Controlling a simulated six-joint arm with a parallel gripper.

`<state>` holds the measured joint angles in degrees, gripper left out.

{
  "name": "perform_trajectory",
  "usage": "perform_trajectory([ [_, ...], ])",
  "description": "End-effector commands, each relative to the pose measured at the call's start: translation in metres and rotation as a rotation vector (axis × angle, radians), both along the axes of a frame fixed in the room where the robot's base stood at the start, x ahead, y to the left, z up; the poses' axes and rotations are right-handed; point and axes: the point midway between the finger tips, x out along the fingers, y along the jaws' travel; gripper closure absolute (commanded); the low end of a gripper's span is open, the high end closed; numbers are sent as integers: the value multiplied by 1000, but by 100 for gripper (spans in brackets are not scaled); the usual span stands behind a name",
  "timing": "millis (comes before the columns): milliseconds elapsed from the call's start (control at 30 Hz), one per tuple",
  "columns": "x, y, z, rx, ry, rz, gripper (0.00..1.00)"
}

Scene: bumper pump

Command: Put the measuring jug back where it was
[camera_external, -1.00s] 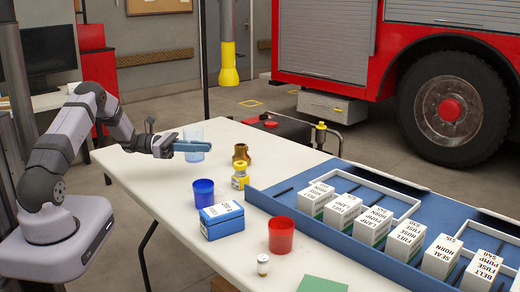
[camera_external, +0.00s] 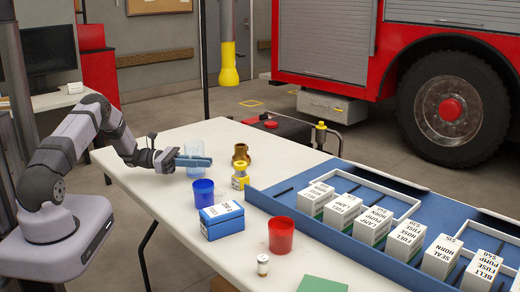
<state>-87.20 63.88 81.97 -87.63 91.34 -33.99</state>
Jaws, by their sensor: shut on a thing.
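The measuring jug (camera_external: 196,150) is a clear, pale-blue vessel near the far left part of the white table. It looks upright. My gripper (camera_external: 194,161) reaches it from the left and is shut on it. The blue fingers cross in front of the jug and hide part of its middle. The jug is low over the tabletop; I cannot tell whether its base touches.
A brass fitting (camera_external: 241,152) and a yellow-and-white bottle (camera_external: 240,176) stand right of the jug. A blue cup (camera_external: 203,192), blue box (camera_external: 222,221) and red cup (camera_external: 281,235) stand nearer. A blue tray (camera_external: 350,243) with several white boxes fills the right side.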

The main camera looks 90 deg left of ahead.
Motion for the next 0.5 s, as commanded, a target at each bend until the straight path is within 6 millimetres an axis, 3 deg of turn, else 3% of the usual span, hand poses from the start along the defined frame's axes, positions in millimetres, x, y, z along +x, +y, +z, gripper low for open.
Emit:
perform_trajectory([
  [167, 0, 0, -3, 0, -1, 0, 100],
  [267, 0, 0, -3, 0, 0, 0, 75],
  [300, 0, 0, -3, 0, 0, 0, 73],
  [500, 0, 0, -3, -1, 0, 0, 73],
])
